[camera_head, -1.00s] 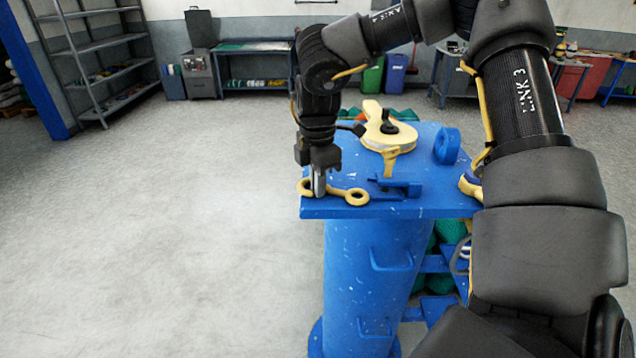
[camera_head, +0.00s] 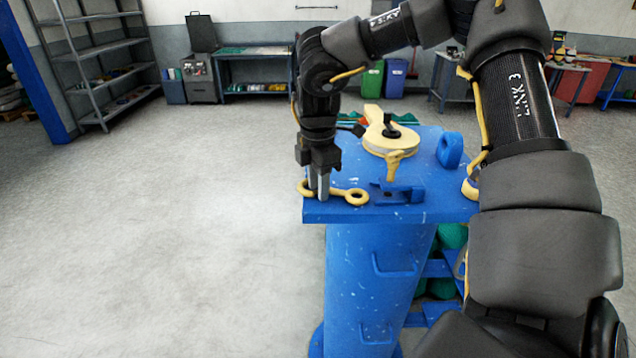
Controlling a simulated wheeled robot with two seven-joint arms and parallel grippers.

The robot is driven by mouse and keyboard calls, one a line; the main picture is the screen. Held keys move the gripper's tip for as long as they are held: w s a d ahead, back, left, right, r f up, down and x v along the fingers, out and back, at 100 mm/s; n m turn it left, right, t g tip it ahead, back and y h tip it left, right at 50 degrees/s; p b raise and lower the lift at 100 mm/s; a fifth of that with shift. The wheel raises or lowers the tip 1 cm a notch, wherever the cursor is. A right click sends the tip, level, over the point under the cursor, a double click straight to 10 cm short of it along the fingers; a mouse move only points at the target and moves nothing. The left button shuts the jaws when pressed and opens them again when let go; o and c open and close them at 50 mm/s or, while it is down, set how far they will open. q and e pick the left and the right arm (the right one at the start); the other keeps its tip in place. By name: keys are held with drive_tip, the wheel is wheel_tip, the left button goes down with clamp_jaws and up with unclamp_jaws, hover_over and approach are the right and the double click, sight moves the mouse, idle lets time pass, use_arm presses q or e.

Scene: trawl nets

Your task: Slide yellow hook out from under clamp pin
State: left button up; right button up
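The yellow hook (camera_head: 345,192) lies flat near the front-left edge of the blue stand top (camera_head: 435,213), with a ring at its right end. The blue clamp (camera_head: 397,194) is just right of that ring, and a small gap shows between them. I cannot make out the pin clearly. My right gripper (camera_head: 319,197) points straight down at the hook's left part. Its two metal fingers show side by side with a narrow gap, and I cannot tell whether they grip the hook. The hook's part behind the fingers is hidden. My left gripper is not in view.
A yellow block with a black knob (camera_head: 390,140) sits behind the clamp, a yellow piece (camera_head: 394,163) at its front. My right arm covers the stand's right side. The floor left of the stand is clear.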

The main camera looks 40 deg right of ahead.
drive_tip(key=shift+r, duration=0.1)
drive_tip(key=shift+r, duration=0.4)
wheel_tip(320, 180, up, 5)
drive_tip(key=shift+f+b, duration=0.2)
drive_tip(key=shift+b, duration=0.75)
drive_tip(key=shift+r+p, duration=0.4)
drive_tip(key=shift+r, duration=2.2)
